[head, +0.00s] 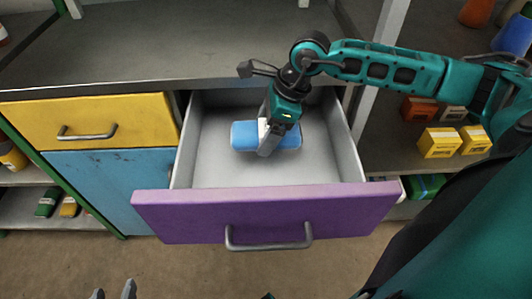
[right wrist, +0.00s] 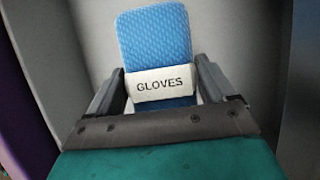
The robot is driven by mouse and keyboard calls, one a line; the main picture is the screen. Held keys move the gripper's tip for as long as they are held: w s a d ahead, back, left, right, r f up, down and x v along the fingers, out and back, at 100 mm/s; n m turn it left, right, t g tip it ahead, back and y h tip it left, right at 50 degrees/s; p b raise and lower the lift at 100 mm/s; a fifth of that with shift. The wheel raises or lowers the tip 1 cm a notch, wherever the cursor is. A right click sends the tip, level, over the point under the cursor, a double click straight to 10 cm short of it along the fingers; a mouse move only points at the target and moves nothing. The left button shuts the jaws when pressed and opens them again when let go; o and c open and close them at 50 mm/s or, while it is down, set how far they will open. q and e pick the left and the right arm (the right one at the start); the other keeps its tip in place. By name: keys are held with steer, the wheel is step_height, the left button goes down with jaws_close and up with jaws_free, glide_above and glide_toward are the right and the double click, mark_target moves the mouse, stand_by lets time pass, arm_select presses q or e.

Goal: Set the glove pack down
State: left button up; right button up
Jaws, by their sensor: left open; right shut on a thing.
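The glove pack (head: 243,136) is blue with a white band reading "GLOVES", clear in the right wrist view (right wrist: 155,38). It is inside the open drawer (head: 345,149), near the back of its grey interior. My right gripper (head: 268,138) reaches down into the drawer and is shut on the pack, with one finger on each side of the band in the right wrist view (right wrist: 160,78). I cannot tell whether the pack touches the drawer floor. My left gripper (head: 113,292) is open and empty at the bottom left of the head view, mostly cut off.
The drawer has a purple front (head: 270,207) with a grey handle, and its floor around the pack is bare. A yellow drawer (head: 90,120) and a blue door (head: 100,185) are to the left. Yellow boxes (head: 438,143) stand on a shelf to the right.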

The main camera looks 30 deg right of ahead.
mark_target(260, 163)
steer(key=shift+f+b, duration=0.45)
steer(key=shift+f, duration=3.35)
steer(key=shift+f, duration=0.1)
steer(key=o, duration=0.9)
steer(key=shift+f, duration=0.1)
steer(key=shift+r, duration=0.35)
steer(key=p+v, duration=0.1)
steer(key=v, duration=1)
steer(key=shift+s+d+r, duration=0.15)
steer(key=shift+d+r, duration=0.05)
steer(key=shift+r, duration=0.1)
